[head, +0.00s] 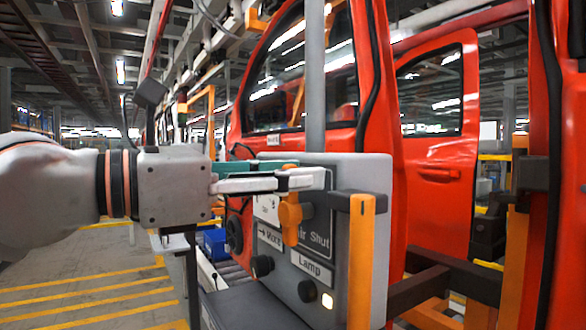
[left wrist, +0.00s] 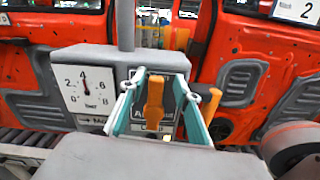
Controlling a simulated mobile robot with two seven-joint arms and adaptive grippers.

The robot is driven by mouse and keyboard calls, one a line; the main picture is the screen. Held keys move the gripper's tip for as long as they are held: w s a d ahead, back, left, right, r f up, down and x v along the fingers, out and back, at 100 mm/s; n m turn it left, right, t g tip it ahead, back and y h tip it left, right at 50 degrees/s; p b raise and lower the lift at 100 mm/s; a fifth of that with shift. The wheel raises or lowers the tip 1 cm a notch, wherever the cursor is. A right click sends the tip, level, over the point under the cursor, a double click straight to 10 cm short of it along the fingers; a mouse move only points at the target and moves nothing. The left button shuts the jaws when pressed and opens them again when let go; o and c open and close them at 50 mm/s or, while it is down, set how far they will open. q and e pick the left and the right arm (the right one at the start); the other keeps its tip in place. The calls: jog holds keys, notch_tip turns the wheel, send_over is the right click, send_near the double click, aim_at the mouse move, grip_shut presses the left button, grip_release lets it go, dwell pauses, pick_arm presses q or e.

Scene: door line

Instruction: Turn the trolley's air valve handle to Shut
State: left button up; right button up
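The orange air valve handle (head: 291,217) stands upright on the front of the trolley's grey panel (head: 365,170), beside a dark plate (head: 318,226) whose readable text ends in "ir Shut". My left gripper (head: 300,174) reaches in from the left at the handle's upper part. In the left wrist view the handle (left wrist: 154,103) stands between the two teal-sided fingers of the left gripper (left wrist: 162,79). A gap shows on each side of it, so the gripper is open around the handle. The fingers hide part of the plate. My right gripper is not in view.
Below are black knobs (head: 262,266), a "Lamp" label (head: 312,267) and a lit lamp (head: 327,301). An orange-faced post (head: 361,260) juts at right. Red car doors (head: 438,150) stand behind.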

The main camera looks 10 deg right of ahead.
pick_arm(q)
jog(key=shift+w+d, duration=0.1)
jog(key=shift+d, duration=0.15)
grip_shut()
jog(key=m+b, duration=0.1)
jog(key=s+m+b, duration=0.1)
jog(key=m+b, duration=0.1)
jog(key=m, duration=0.1)
jog(key=shift+s+d+f+b, duration=0.25)
jog(key=shift+s+f+b, duration=0.05)
jog(key=shift+s, duration=0.05)
grip_release()
